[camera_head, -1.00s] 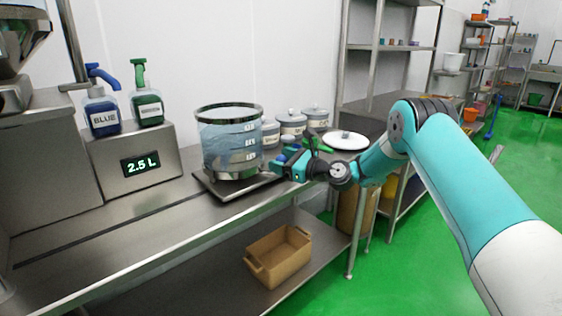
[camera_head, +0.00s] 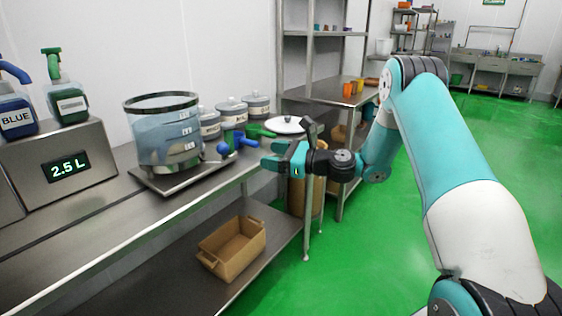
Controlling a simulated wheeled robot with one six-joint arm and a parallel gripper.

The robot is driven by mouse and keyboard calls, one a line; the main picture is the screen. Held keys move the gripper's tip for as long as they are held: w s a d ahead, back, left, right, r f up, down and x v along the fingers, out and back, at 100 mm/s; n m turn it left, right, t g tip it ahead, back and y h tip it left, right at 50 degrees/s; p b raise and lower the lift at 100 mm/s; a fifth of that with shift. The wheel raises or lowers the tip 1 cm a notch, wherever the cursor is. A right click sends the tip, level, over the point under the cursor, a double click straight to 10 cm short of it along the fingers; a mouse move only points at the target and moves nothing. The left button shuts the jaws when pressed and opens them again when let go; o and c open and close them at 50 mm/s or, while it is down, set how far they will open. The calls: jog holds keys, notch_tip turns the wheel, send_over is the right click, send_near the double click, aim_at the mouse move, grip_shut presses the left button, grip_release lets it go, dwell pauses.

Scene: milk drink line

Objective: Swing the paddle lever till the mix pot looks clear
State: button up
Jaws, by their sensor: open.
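The mix pot (camera_head: 158,132) is a see-through vessel with a dark rim, white level marks and pale bluish contents. It stands on a flat base plate (camera_head: 156,186) on the steel bench. A blue handle (camera_head: 240,146) and a green handle (camera_head: 260,131) stick out to the right of the pot. I cannot tell which of them is the paddle lever, or whether the contents are evenly mixed. My gripper (camera_head: 270,158) is teal, open and empty. It points left, just right of the blue handle and apparently clear of it.
A display box (camera_head: 62,165) reads 2.5 L, with a BLUE pump bottle (camera_head: 16,116) and a green pump bottle (camera_head: 67,102) on top. Several grey lidded jars and a white disc (camera_head: 287,125) stand behind the handles. A tan crate (camera_head: 232,250) sits on the lower shelf. Green floor is free at right.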

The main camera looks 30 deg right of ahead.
jog(key=shift+b+v, duration=1.1)
jog(key=shift+b, duration=0.7)
jog(key=shift+f, duration=0.1)
jog(key=shift+a, duration=0.1)
jog(key=m+t+h+p, duration=0.2)
jog(key=m+h+p, duration=0.15)
jog(key=p, duration=1.15)
send_near(228, 150)
jog(key=x, duration=0.3)
jog(key=shift+n, duration=0.45)
jog(key=x, duration=0.9)
